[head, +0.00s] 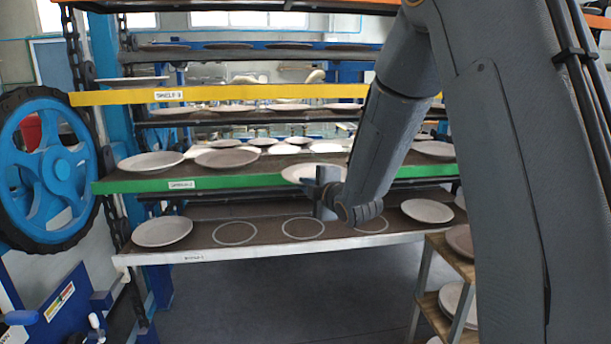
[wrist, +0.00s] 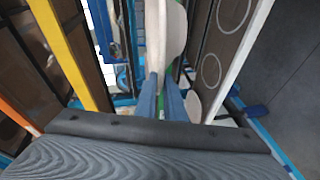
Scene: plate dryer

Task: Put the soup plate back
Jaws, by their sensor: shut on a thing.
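My gripper (head: 326,190) is shut on a pale plate (head: 299,172), held roughly level at the front edge of the green-edged shelf (head: 255,180). I cannot tell whether the plate touches that shelf. In the wrist view, the two blue fingers (wrist: 161,100) pinch the plate's rim, and the plate (wrist: 154,35) shows nearly edge-on. Another pale plate (wrist: 177,32) shows just beyond it. The white-edged lower shelf (head: 260,246) has several marked circles, among them bare ones (head: 235,232) and (head: 303,228); my arm partly covers another (head: 371,225).
Plates stand on the green-edged shelf (head: 150,161) and (head: 227,157), and on the lower shelf at left (head: 162,231) and right (head: 427,210). A yellow-edged shelf (head: 250,95) is above. A wooden rack with plates (head: 452,300) stands at lower right. Floor (head: 300,300) in front is clear.

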